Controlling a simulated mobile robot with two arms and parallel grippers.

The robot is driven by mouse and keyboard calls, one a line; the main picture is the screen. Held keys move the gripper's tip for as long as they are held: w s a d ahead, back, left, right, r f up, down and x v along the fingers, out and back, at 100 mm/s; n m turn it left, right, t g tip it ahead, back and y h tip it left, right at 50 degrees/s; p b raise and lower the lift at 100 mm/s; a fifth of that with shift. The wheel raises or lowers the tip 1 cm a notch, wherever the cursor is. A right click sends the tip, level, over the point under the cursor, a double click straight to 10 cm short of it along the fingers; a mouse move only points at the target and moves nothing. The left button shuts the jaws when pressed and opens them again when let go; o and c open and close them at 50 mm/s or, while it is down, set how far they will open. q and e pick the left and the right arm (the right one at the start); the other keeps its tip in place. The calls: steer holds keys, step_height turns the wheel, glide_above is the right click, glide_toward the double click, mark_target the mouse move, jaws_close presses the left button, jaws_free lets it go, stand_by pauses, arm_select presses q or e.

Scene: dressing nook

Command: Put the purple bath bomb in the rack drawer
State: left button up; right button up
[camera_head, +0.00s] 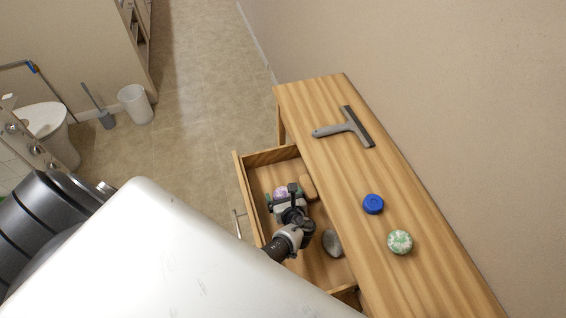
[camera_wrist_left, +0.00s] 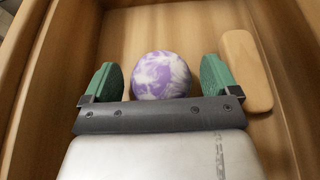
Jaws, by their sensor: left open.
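The purple bath bomb (camera_wrist_left: 161,75), a ball marbled purple and white, lies inside the open drawer. It also shows in the head view (camera_head: 281,192), partly covered by my gripper. My left gripper (camera_wrist_left: 160,80) reaches down into the drawer, with its green fingers apart on either side of the ball and a visible gap on each side. It shows in the head view too (camera_head: 283,198). The rack drawer (camera_head: 242,187) is pulled out from the wooden table. My right gripper is not in view.
A wooden block (camera_wrist_left: 246,70) lies in the drawer close to the right finger. A grey stone-like object (camera_head: 332,243) is also in the drawer. On the wooden tabletop (camera_head: 325,170) are a squeegee (camera_head: 345,128), a blue round object (camera_head: 373,204) and a green-white ball (camera_head: 400,242).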

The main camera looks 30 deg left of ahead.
arm_select(q)
steer(key=p+v, duration=0.4)
steer(key=v, duration=0.6)
steer(key=shift+s+d, duration=0.15)
steer(key=shift+s+d+r+p, duration=0.2)
steer(key=shift+s+d+p, duration=0.15)
steer(key=shift+d, duration=0.1)
